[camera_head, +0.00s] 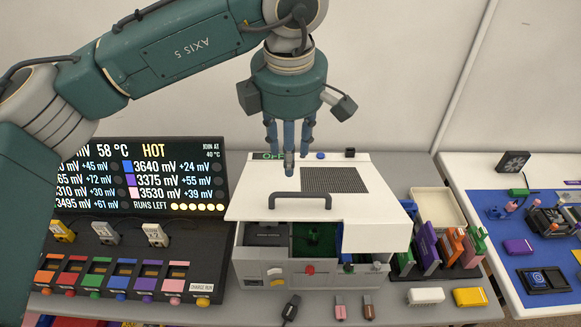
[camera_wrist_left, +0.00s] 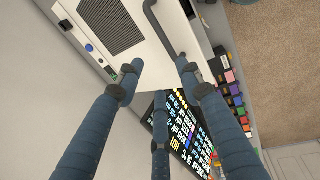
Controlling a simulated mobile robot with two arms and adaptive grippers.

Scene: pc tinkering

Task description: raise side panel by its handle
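The white side panel (camera_head: 260,190) lies over the top of the PC case (camera_head: 258,265), with a dark grille in it. Its dark grey bar handle (camera_head: 300,196) is near the panel's front edge. In the left wrist view the panel (camera_wrist_left: 72,12) fills the upper left, and the handle (camera_wrist_left: 162,28) runs along its right side. My left gripper (camera_head: 289,160) points down over the rear of the panel, behind the handle and apart from it. Its blue fingers (camera_wrist_left: 158,85) are spread with nothing between them. My right gripper is not in view.
A display (camera_head: 160,178) reading HOT stands left, with coloured slots (camera_head: 125,280) below. Several coloured modules (camera_head: 450,247) and a beige tray (camera_head: 438,205) are right of the case. Small plugs (camera_head: 340,307) lie in front. A second table with a blue mat (camera_head: 510,230) is far right.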

